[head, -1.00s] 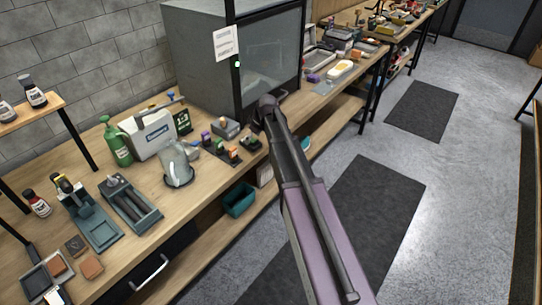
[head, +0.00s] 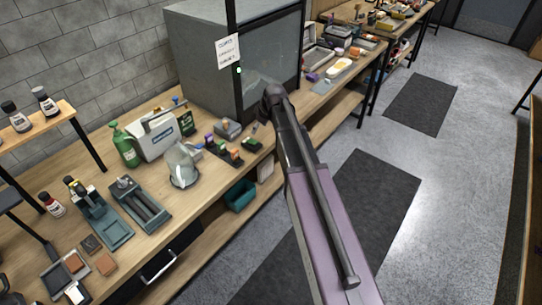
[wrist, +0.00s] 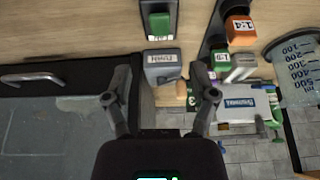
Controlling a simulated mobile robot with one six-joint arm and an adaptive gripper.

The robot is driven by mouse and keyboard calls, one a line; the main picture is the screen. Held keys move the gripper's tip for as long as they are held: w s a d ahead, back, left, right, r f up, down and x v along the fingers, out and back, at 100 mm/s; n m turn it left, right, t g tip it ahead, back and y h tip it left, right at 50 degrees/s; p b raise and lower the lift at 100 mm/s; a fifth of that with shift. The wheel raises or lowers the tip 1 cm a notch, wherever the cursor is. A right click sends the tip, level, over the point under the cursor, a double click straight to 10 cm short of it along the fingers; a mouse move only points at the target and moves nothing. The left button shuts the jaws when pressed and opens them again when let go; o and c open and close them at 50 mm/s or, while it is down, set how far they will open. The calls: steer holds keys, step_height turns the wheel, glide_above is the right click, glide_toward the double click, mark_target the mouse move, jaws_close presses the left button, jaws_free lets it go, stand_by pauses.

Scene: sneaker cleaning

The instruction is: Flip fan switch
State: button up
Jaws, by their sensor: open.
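A small grey box (wrist: 163,66) with a white label shows in the wrist view, just beyond and between my fingertips. It may be the fan switch, but its label is too small to read surely. In the head view it sits on the bench (head: 228,129) by the front of the grey cabinet (head: 203,70). A green block on a dark base (wrist: 158,24) lies beside it. My gripper (wrist: 161,82) is open and empty, with one finger on each side of the box's line. In the head view my arm largely hides the gripper, near the cabinet's front corner.
Coloured labelled blocks (wrist: 239,29), a clear measuring jug (wrist: 297,66) and a white case (wrist: 238,108) stand close by. The head view also shows a green spray bottle (head: 124,145). The cabinet's glass front (head: 268,65) is near my wrist.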

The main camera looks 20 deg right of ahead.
steer(key=s+a+r+m+g+h+p, duration=0.1)
steer(key=s+r+m+p, duration=0.1)
steer(key=s, duration=0.9)
steer(key=s+a+r+m+g+h+p, duration=0.1)
steer(key=s+r+m+g+p, duration=0.1)
steer(key=s, duration=1)
steer(key=shift+s+r+m+g+h+p, duration=0.3)
steer(key=shift+r+m+p, duration=0.5)
steer(key=shift+m+p, duration=0.4)
steer(key=shift+s, duration=0.1)
steer(key=shift+s+m, duration=0.4)
steer(key=shift+s, duration=0.75)
